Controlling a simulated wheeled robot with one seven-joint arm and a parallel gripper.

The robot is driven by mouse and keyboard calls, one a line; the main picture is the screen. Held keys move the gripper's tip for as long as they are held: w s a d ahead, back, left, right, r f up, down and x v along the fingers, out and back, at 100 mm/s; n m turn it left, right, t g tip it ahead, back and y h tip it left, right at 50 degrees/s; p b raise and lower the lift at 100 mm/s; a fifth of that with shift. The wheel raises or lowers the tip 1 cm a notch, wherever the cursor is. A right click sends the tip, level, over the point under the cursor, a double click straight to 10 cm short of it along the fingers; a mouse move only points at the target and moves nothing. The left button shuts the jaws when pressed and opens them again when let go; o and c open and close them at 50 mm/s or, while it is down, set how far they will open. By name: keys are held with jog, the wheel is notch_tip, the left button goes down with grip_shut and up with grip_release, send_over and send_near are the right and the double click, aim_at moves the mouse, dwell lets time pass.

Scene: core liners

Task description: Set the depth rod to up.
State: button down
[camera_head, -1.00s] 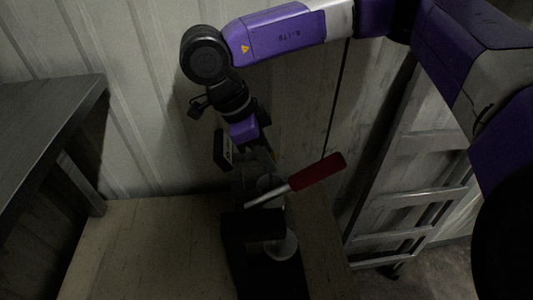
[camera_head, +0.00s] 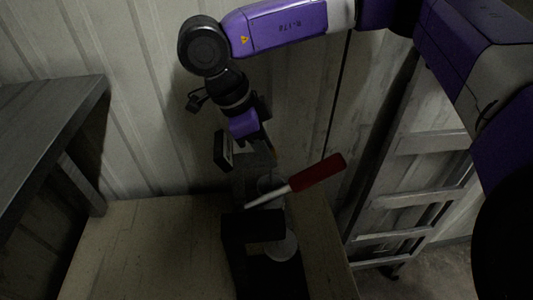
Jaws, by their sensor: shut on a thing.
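A dark press-like device (camera_head: 252,226) stands on the workbench, with a red-handled lever (camera_head: 318,172) slanting up to the right. A pale round disc (camera_head: 283,245) sits low beside its dark front block. My gripper (camera_head: 268,152) points down at the back of the device, above and behind the lever. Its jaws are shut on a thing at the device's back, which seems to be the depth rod. The rod itself is too dark and too hidden by the gripper and device to make out, so its height cannot be told.
The wooden workbench top (camera_head: 150,245) is clear to the left of the device. A grey table (camera_head: 45,125) stands at far left. A metal ladder-like frame (camera_head: 415,190) leans at right. A ribbed wall (camera_head: 140,120) is close behind my gripper.

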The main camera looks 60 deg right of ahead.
notch_tip(320, 180, up, 6)
jog(key=shift+w+r+p, duration=0.1)
jog(key=shift+p, duration=0.25)
jog(key=c, duration=1)
grip_release()
jog(key=shift+c, duration=0.2)
jog(key=b+v, duration=0.1)
jog(key=v, duration=0.6)
jog(key=shift+r, duration=0.3)
jog(key=shift+a, duration=0.15)
